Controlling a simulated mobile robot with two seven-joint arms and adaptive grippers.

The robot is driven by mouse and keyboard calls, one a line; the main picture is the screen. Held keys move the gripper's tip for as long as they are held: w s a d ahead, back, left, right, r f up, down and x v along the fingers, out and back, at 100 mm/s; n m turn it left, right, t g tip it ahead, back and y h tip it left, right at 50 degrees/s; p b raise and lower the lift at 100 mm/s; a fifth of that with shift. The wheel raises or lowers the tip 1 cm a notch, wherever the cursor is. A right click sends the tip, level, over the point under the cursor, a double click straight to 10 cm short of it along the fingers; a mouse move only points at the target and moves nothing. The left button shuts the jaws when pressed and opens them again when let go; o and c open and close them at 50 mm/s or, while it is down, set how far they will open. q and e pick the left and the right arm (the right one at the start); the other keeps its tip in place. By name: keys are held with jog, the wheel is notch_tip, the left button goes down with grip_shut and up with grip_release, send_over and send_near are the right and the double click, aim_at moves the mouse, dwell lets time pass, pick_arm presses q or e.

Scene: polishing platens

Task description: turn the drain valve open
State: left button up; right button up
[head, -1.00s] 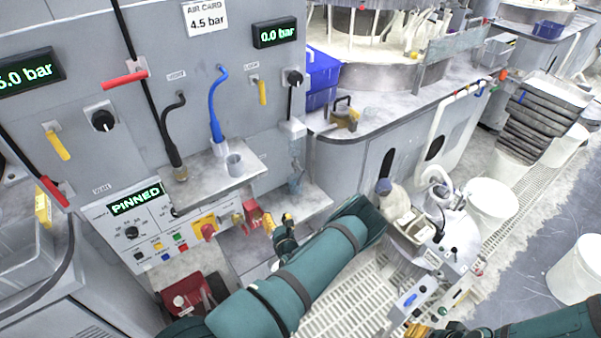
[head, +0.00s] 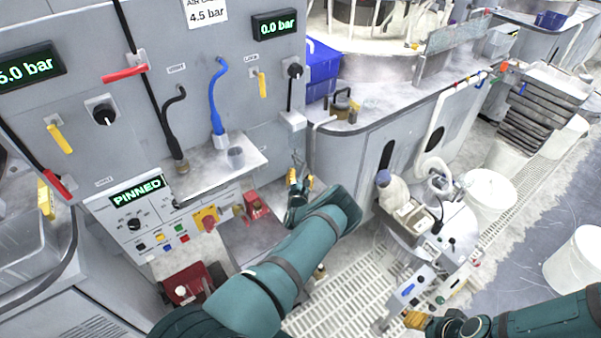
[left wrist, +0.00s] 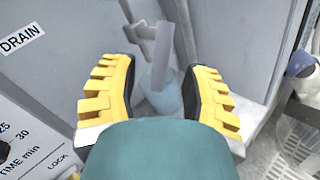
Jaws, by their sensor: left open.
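The drain valve (left wrist: 146,32) is a grey fitting with a bar-like handle. It stands on the cabinet's side near the DRAIN label (left wrist: 22,40) in the left wrist view. A pale bluish, glassy piece (left wrist: 163,98) shows below it. My left gripper (left wrist: 160,68) is open, its two yellow ribbed fingers on either side of the valve's lower part, with no clear contact. In the head view, my left gripper (head: 302,178) is beside the cabinet, and the valve is small and partly hidden there. My right gripper (head: 418,321) shows only partly at the bottom; its opening is unclear.
A metal shelf (head: 215,172) with hoses and a cup juts out left of the left gripper. The panel reading PINNED (head: 135,190) is lower left. A grey bench (head: 345,150) stands to the right. A round cart (head: 450,238) with bottles stands on the grated floor.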

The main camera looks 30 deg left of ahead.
pick_arm(q)
jog(key=shift+x, duration=1.3)
grip_shut()
jog(key=shift+w+d+f+n+t+y+b, duration=0.1)
jog(key=shift+w+n+t+y+b, duration=0.3)
jog(key=shift+n+b, duration=1.05)
jog(key=shift+w+d+f+n+t+y+b, duration=0.1)
jog(key=shift+n+t+y+b, duration=0.55)
jog(key=shift+b, duration=1.4)
jog(key=shift+w+d+f+n+t+y+b, duration=0.2)
jog(key=shift+n+y+b, duration=0.55)
jog(key=shift+n+b, duration=0.8)
jog(key=shift+r+m, duration=0.2)
jog(key=shift+m, duration=0.05)
jog(key=shift+w, duration=0.1)
